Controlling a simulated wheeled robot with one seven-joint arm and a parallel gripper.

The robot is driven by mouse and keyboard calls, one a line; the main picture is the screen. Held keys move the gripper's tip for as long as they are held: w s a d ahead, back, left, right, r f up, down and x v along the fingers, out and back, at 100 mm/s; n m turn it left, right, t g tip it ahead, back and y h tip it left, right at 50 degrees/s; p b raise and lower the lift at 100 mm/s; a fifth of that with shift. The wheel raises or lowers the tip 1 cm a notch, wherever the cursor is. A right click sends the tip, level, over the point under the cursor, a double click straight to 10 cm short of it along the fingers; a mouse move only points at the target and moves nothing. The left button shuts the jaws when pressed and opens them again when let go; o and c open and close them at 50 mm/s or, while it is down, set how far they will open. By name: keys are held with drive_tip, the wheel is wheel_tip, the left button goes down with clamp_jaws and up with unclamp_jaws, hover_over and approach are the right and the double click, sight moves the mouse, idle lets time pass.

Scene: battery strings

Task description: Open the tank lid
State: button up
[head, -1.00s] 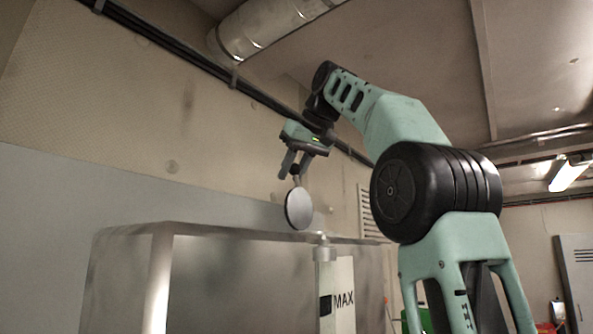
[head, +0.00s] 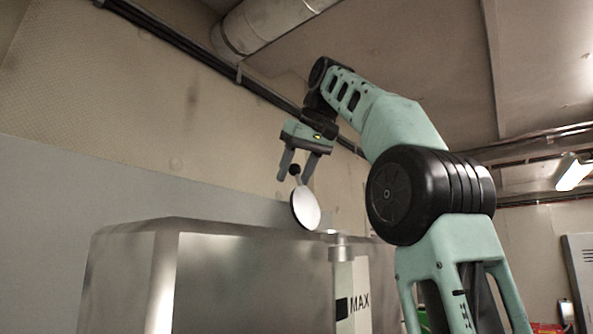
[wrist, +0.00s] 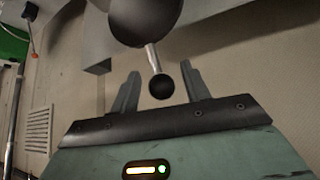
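The tank (head: 130,265) is a large translucent box in the lower left of the head view. Its lid (head: 306,208) is a round pale disc, tilted steeply near the tank's top edge. I cannot tell whether it touches the tank. A thin stem with a black ball knob (head: 295,170) rises from it. My gripper (head: 297,178) points down with its fingers apart, one on each side of the knob. In the wrist view, the knob (wrist: 161,87) sits between the fingertips with gaps on both sides. The lid's dark underside or face (wrist: 145,15) shows beyond it.
A pale post marked MAX (head: 350,290) stands at the tank's front right. A pipe (head: 265,25) and a dark cable rail (head: 200,55) run along the wall and ceiling behind my arm. A grey cabinet (head: 582,270) stands at the far right.

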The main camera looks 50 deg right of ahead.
sight(302, 187)
drive_tip(key=shift+s+r, duration=0.1)
drive_tip(key=shift+v, duration=0.95)
drive_tip(key=shift+s+a+r, duration=0.1)
drive_tip(key=shift+s+r, duration=0.25)
drive_tip(key=shift+s, duration=0.1)
drive_tip(key=s+a+b, duration=0.2)
drive_tip(key=s, duration=0.9)
drive_tip(key=shift+s+a, duration=0.2)
drive_tip(key=shift+a, duration=0.15)
